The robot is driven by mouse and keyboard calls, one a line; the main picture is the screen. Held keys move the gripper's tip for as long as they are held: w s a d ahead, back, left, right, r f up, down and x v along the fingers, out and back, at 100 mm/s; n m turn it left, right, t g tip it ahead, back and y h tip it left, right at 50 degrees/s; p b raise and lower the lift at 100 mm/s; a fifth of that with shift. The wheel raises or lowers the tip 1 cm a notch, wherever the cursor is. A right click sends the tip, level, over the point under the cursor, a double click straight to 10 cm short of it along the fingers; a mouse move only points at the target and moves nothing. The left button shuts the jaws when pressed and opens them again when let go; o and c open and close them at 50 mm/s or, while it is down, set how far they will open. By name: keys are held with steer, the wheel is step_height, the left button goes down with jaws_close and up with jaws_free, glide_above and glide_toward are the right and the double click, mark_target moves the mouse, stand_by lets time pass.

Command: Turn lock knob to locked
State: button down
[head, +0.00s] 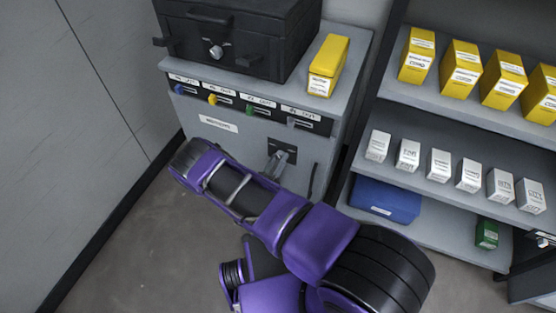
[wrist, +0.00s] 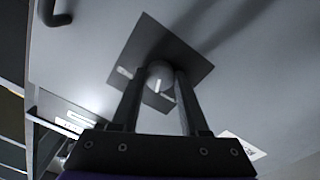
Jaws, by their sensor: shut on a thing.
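The lock knob (wrist: 159,76) is a round grey knob with a light pointer line, on a dark square plate (wrist: 188,54) on the grey cabinet front. My gripper (wrist: 160,84) has its two dark fingers on either side of the knob and is shut on it. In the head view the dark plate (head: 290,152) shows on the cabinet front, and my gripper (head: 276,166) reaches to it. The knob itself is mostly hidden there by my gripper. The pointer line looks near upright in the wrist view. Small pale labels sit at the plate's edges, too blurred to read.
A black safe-like box (head: 240,40) with a silver dial and a yellow box (head: 328,65) stand on the cabinet (head: 225,150). A row of coloured connectors runs below its top. A shelf (head: 420,183) with yellow and white boxes stands at the right. The wall is at the left.

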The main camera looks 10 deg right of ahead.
steer(key=n, duration=0.5)
stand_by(0.5)
steer(key=shift+c, duration=2.1)
jaws_free()
steer(key=shift+s, duration=0.15)
